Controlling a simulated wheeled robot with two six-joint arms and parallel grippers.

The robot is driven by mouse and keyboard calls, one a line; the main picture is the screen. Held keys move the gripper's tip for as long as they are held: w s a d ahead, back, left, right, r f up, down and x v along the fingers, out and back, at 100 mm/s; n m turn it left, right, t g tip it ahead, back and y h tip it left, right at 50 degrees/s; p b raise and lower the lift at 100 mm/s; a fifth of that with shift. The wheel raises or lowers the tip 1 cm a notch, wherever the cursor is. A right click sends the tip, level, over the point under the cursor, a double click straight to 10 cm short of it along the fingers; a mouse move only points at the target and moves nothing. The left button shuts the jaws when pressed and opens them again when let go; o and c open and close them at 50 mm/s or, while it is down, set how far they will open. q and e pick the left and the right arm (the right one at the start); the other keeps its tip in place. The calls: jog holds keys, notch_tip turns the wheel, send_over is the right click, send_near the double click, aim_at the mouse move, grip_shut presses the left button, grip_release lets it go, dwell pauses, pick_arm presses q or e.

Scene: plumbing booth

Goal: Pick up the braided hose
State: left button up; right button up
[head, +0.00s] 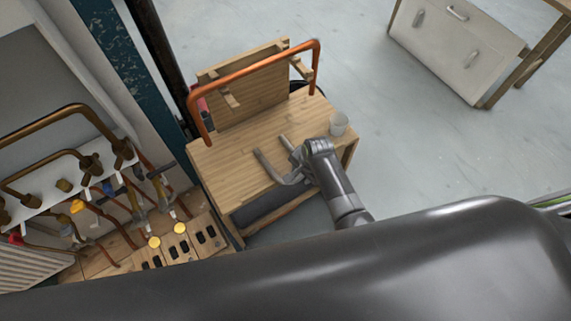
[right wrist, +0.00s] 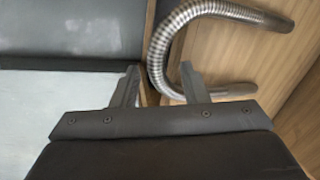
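The braided hose (right wrist: 160,45) is a grey, ribbed, U-shaped metal hose with smooth ends. In the head view the hose (head: 268,168) lies at the wooden bench top, near its front edge. My right gripper (head: 297,168) is at the hose's bend. In the right wrist view the two fingers of my right gripper (right wrist: 157,80) are apart, with part of the bend showing between them. The right finger overlaps the lower leg of the hose; contact cannot be told. My left gripper is not in view.
The wooden bench (head: 225,165) carries an upright board and an orange copper pipe (head: 250,68). A clear cup (head: 339,123) stands at its right edge. A pipe rack (head: 50,185) is at left. A white cabinet (head: 455,45) stands at upper right; the floor between is clear.

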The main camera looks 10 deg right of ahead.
grip_shut()
